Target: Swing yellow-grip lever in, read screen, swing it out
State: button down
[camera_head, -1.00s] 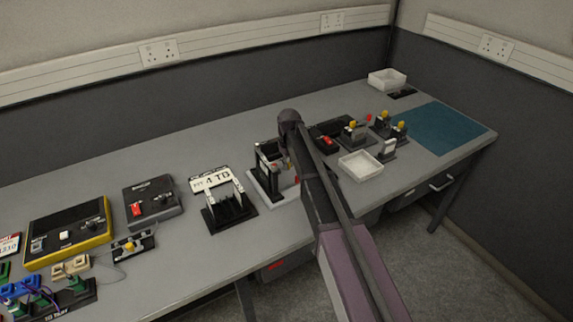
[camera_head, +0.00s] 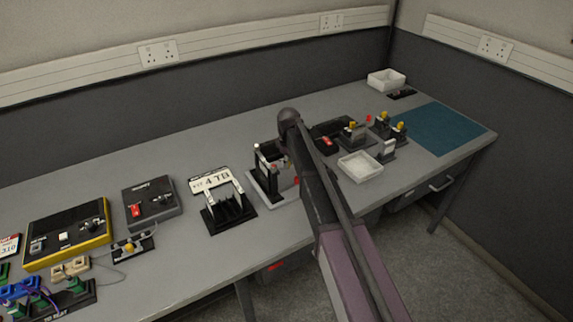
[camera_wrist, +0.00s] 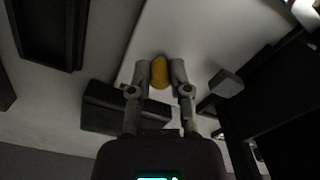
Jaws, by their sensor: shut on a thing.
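The yellow grip (camera_wrist: 160,72) of the lever shows in the wrist view. My gripper (camera_wrist: 160,76) is shut on it, one finger on each side. The rest of the lever is hard to make out there. In the head view my arm hides the gripper and the grip. The arm reaches over a black upright fixture on a pale base (camera_head: 263,192), and a small red part shows at its right edge. The fixture's screen cannot be read in these frames.
Left of the fixture stands a black stand with a white "4 TB" label (camera_head: 212,180). A white tray (camera_head: 360,166) and several yellow-topped black blocks lie to the right. A blue mat (camera_head: 440,128) covers the far right. Control boxes (camera_head: 152,203) stand at the left.

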aim_at(282, 164)
jog(key=n, duration=0.1)
jog(key=w+n, duration=0.1)
jog(key=shift+a+n, duration=0.25)
jog(key=shift+n, duration=0.15)
jog(key=n, duration=0.3)
jog(key=shift+w+a+n, duration=0.3)
jog(key=shift+w+a, duration=0.05)
jog(key=shift+a, duration=0.05)
jog(key=n, duration=0.1)
jog(key=a+n, duration=0.1)
jog(key=n, duration=0.3)
jog(key=shift+w+a, duration=0.15)
jog(key=shift+w, duration=0.1)
jog(key=shift+n, duration=0.3)
jog(key=c, duration=0.6)
grip_release()
jog(key=shift+o, duration=0.2)
jog(key=shift+w, duration=0.1)
